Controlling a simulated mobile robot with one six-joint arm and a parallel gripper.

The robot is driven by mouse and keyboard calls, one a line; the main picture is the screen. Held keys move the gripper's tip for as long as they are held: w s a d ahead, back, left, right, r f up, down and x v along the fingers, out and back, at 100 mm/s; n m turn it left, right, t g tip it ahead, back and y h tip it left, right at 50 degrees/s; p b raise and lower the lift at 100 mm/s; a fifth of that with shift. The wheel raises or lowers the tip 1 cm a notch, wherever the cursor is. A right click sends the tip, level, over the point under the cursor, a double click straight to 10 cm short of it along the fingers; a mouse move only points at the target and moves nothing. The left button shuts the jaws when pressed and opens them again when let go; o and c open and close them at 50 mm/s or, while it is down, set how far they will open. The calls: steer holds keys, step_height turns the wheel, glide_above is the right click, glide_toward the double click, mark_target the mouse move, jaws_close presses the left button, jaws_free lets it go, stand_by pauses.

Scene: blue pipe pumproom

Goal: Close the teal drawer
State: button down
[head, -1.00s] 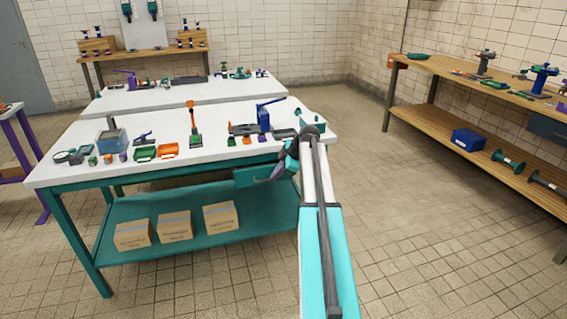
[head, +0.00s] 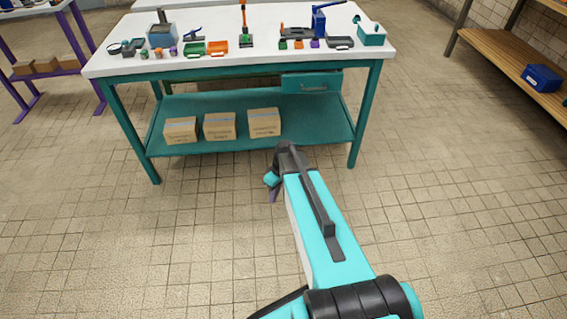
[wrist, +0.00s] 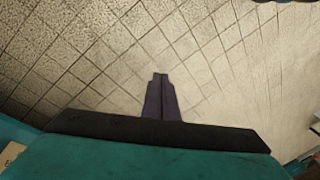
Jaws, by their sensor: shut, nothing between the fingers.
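The teal drawer (head: 311,84) hangs under the right end of the white-topped workbench (head: 200,66) in the head view. My gripper (head: 273,195) is lower and nearer, in front of the bench, well apart from the drawer. In the wrist view its purple fingers (wrist: 161,98) are together, with nothing between them, over the tiled floor. The drawer is not recognizable in the wrist view.
Cardboard boxes (head: 220,126) stand on the bench's lower teal shelf (head: 310,128). Tools and small trays lie on the benchtop, with a teal bin (head: 372,38) at its right corner. A wooden shelf unit (head: 500,52) stands at the right. The tiled floor in front is clear.

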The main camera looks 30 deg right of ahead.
steer(key=s+a+f+m+g+h, duration=0.1)
steer(key=s+a+f, duration=0.3)
steer(key=s, duration=0.5)
steer(key=s+a+f+m+g+h, duration=0.1)
steer(key=s+a+f, duration=0.3)
steer(key=s, duration=0.6)
steer(key=s+a+f+m+g+h, duration=0.1)
steer(key=s+a+f+m+g, duration=0.1)
steer(key=s, duration=0.8)
steer(key=shift+a+f+g, duration=0.3)
steer(key=shift+a+f, duration=0.6)
steer(key=shift+a, duration=0.25)
steer(key=shift+a, duration=0.15)
